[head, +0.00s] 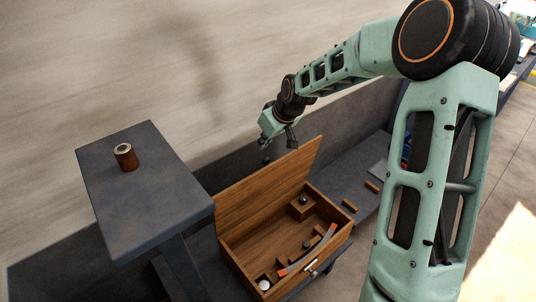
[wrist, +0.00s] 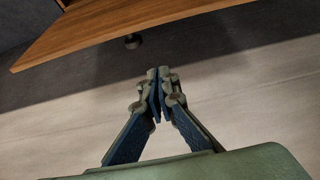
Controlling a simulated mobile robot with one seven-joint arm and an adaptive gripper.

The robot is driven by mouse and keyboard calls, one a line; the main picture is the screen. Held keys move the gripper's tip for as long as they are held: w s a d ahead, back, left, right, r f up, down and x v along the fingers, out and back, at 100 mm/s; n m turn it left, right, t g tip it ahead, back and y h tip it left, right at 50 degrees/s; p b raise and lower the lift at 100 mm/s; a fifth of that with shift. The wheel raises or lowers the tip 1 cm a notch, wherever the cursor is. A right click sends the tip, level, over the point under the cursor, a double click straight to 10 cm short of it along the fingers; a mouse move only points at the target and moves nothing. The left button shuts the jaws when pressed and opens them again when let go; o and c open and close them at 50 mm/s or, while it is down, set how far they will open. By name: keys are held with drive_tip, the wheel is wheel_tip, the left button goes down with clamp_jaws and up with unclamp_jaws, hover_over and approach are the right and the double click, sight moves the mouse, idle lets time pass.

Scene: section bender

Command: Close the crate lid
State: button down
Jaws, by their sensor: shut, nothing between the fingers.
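The wooden crate (head: 237,262) stands on a dark bench with its lid (head: 262,186) raised and leaning back at the rear. The lid also shows in the wrist view (wrist: 140,28) as a brown board across the top. A dark round knob (head: 267,160) peeks over the lid's upper edge from behind; it shows in the wrist view (wrist: 132,41) just beyond the board's edge. My gripper (head: 292,143) is above and behind the lid's upper edge, apart from it. Its fingers (wrist: 157,88) are shut and empty in the wrist view.
The open crate holds a curved orange-ended strip (head: 307,254), a white ball (head: 264,285) and small wooden blocks. A brown cylinder (head: 125,157) stands on a dark pedestal (head: 150,205) at left. Small blocks (head: 349,206) lie on the bench right of the crate. A wall rises behind.

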hover_over(263, 163)
drive_tip(key=a, duration=0.3)
wheel_tip(263, 163, down, 8)
drive_tip(key=s+d+p, duration=0.1)
drive_tip(key=s+d+f+p, duration=0.1)
drive_tip(key=s, duration=0.1)
drive_tip(key=shift+s+d, duration=0.1)
drive_tip(key=shift+s, duration=0.15)
drive_tip(key=shift+s+d+f, duration=0.1)
drive_tip(key=shift+s+f, duration=0.05)
drive_tip(key=shift+s, duration=0.05)
drive_tip(key=shift+s+d+f, duration=0.1)
drive_tip(key=shift+s, duration=0.05)
